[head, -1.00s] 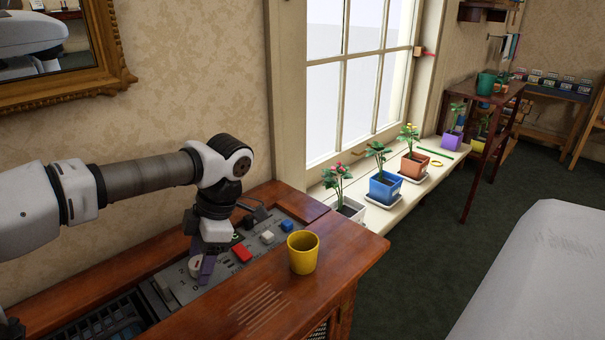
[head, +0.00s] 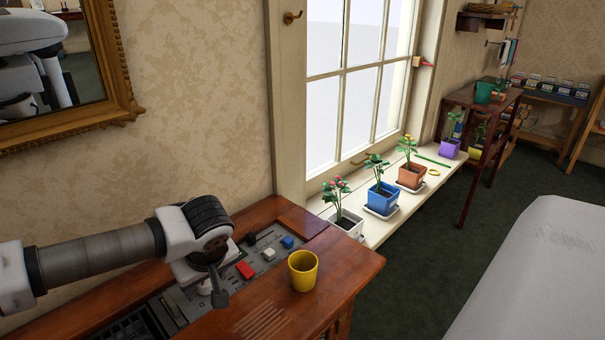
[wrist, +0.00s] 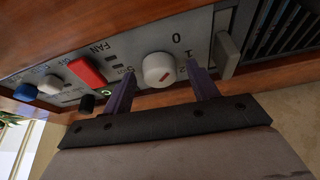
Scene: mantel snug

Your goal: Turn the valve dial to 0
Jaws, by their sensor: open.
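The valve dial (wrist: 157,66) is a white round knob with a short red mark, on the grey panel (wrist: 215,50). The labels 0 and 1 are printed beside it. The red mark slants and appears to point towards the 1. My gripper (wrist: 162,76) is open, with one purple finger on each side of the dial. I cannot tell whether the fingers touch it. In the head view my gripper (head: 216,292) is low over the panel, and my wrist hides much of the dial area.
A red button (head: 246,270), a white button (head: 269,254) and a blue button (head: 287,242) share the panel. A yellow cup (head: 303,270) stands on the wooden top nearby. Potted plants line the windowsill (head: 400,205) to the right.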

